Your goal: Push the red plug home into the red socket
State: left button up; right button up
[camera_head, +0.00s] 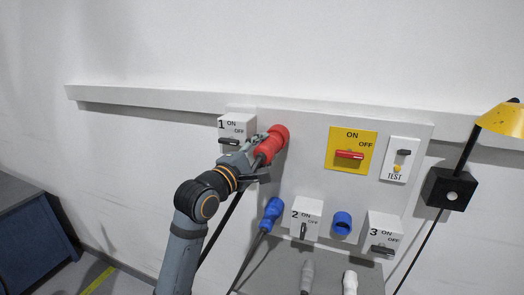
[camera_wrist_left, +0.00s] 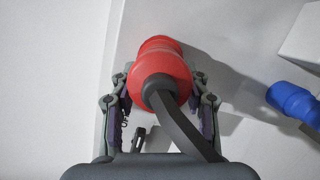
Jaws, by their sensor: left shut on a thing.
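My left gripper (camera_head: 262,153) is shut on the red plug (camera_head: 268,149), in front of the upper left part of the panel. In the left wrist view the red plug (camera_wrist_left: 160,72) sits between the two fingers, with its dark grey rear end and cable toward the camera. The red socket (camera_head: 280,134) is on the panel, directly beyond the plug; its rim also shows in the left wrist view (camera_wrist_left: 159,42). Plug and socket look lined up and touching or nearly so. How deep the plug sits is hidden. My right gripper is out of view.
The grey panel (camera_head: 310,150) carries switch box 1 (camera_head: 238,122) close left of the gripper, a yellow switch plate (camera_head: 351,150), and switch boxes 2 (camera_head: 306,216) and 3 (camera_head: 385,231). A blue plug (camera_head: 271,214) and blue socket (camera_head: 342,222) are lower. A yellow lamp (camera_head: 503,119) stands right.

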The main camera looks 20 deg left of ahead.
pick_arm(q)
jog(key=shift+w+p, duration=0.3)
jog(key=shift+w, duration=0.65)
jog(key=o, duration=1.4)
jog(key=shift+s, duration=0.25)
jog(key=v, duration=0.7)
jog(key=shift+f, duration=0.1)
